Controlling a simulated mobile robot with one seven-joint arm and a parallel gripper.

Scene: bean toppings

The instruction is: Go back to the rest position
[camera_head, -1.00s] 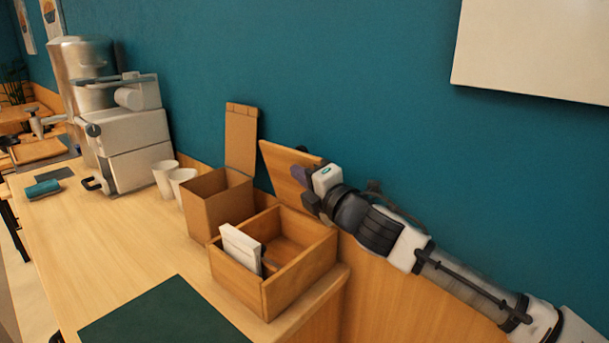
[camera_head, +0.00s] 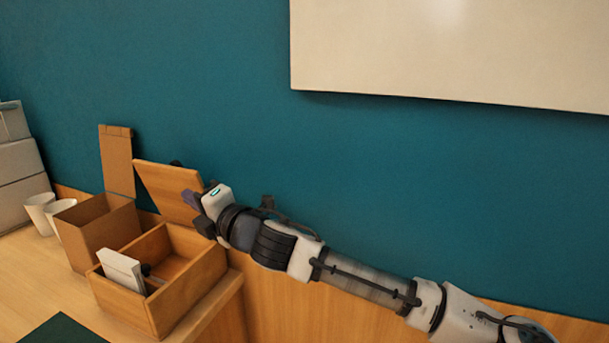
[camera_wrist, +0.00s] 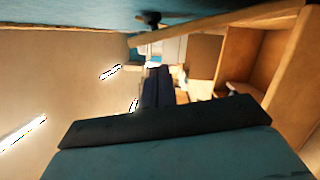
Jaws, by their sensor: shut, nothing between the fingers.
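My gripper (camera_head: 197,214) is at the left end of my outstretched arm, beside the raised lid of a wooden box (camera_head: 204,284) on the counter. It holds nothing. In the head view the fingers are small and partly hidden by the wrist. In the wrist view the dark fingers (camera_wrist: 157,88) show close together at the middle, with the wooden box (camera_wrist: 262,55) to their right. I cannot tell whether the gripper touches the lid.
A box with a tall flap (camera_head: 102,232), two white cups (camera_head: 40,212) and a white packet (camera_head: 122,270) in the wooden box are on the counter. A dark green mat (camera_head: 62,331) lies in front. A white board (camera_head: 450,50) hangs on the wall. The space right of the counter looks clear.

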